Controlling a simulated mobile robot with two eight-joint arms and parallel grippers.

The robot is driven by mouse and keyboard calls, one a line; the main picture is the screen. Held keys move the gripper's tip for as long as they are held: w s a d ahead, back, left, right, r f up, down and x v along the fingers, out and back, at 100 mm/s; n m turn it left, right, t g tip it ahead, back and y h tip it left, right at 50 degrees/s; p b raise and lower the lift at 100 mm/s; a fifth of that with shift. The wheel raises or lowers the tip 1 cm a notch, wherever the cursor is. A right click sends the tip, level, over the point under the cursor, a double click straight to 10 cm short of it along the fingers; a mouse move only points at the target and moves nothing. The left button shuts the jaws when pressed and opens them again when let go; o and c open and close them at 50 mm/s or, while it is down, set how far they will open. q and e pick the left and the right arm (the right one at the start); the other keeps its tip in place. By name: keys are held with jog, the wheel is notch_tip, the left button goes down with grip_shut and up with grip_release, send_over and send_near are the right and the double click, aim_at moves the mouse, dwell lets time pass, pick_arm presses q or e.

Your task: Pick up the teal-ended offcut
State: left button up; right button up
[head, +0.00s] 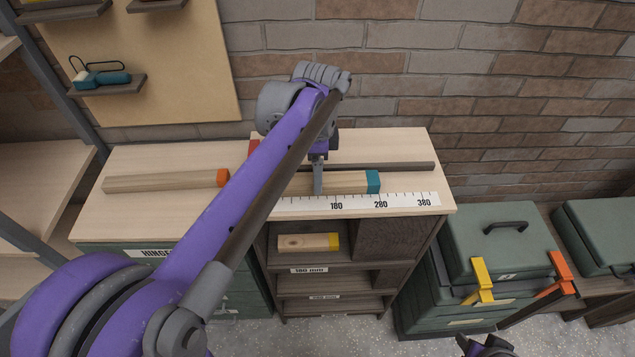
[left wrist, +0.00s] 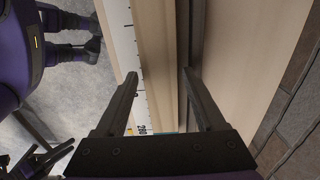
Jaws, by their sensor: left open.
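The teal-ended offcut (head: 345,183) is a pale wooden bar with a teal right end. It lies on the bench top between a white measuring strip (head: 405,200) and a dark rail (head: 400,166). My left gripper (head: 318,178) points down over its left part, and my arm hides its left end. In the left wrist view, the open fingers (left wrist: 160,75) stand on either side of the wooden bar (left wrist: 155,45). I cannot tell whether they touch it. What seems to be my right gripper (head: 487,346) shows at the lower edge, its jaws unclear.
An orange-ended bar (head: 165,182) lies left on the bench. A yellow-ended offcut (head: 305,242) sits in the shelf compartment below. Green cases (head: 495,240) with yellow and orange latches stand at right. A brick wall (head: 480,90) closes the back.

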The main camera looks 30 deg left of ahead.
pick_arm(q)
notch_tip(320, 180, down, 2)
jog(key=shift+f, duration=0.25)
grip_shut()
jog(key=shift+r, duration=0.1)
